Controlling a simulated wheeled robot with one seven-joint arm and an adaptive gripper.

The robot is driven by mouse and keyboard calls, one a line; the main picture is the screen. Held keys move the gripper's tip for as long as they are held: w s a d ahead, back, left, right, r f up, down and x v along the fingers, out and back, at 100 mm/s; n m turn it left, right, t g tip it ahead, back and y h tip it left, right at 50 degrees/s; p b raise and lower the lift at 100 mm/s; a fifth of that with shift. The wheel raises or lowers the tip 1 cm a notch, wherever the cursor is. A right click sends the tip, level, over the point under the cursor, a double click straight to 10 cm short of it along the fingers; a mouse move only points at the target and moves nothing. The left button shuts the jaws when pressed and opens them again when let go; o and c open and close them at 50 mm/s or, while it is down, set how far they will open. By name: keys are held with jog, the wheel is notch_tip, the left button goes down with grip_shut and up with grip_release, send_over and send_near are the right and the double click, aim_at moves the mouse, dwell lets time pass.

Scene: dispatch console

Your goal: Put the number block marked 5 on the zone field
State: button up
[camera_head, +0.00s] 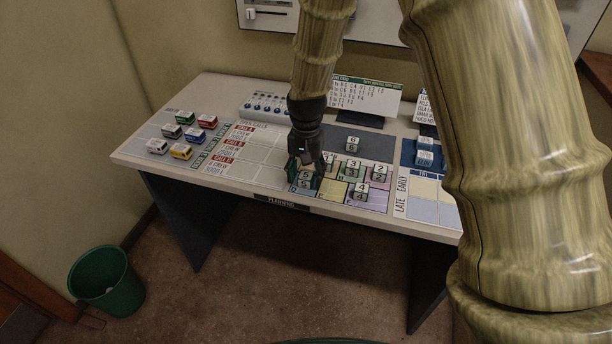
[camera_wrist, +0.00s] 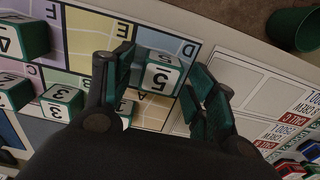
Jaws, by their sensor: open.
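The number block marked 5 (camera_head: 305,180) stands on the light blue part of the coloured zone field (camera_head: 376,200), at its left front corner. In the wrist view the 5 block (camera_wrist: 158,76) shows its white face beside the letter D. My gripper (camera_head: 304,170) is low over it and open, and the wrist view shows its fingers (camera_wrist: 162,88) on either side of the block. Whether either finger touches it I cannot tell. Blocks marked 3 (camera_head: 352,169), 2 (camera_head: 380,173) and 4 (camera_head: 361,191) also stand on the field.
A block marked 6 (camera_head: 352,145) stands on a dark grey area behind. A block marked 1 (camera_head: 328,160) is close to my gripper's right. Several toy vans (camera_head: 182,151) stand at the left. A printed chart (camera_head: 240,160) lies flat and bare between. The desk's front edge is close.

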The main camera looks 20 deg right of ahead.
aim_at(306, 175)
notch_tip(306, 175, up, 11)
jog(key=b, duration=0.1)
jog(key=shift+r+b, duration=0.2)
jog(key=shift+b, duration=0.1)
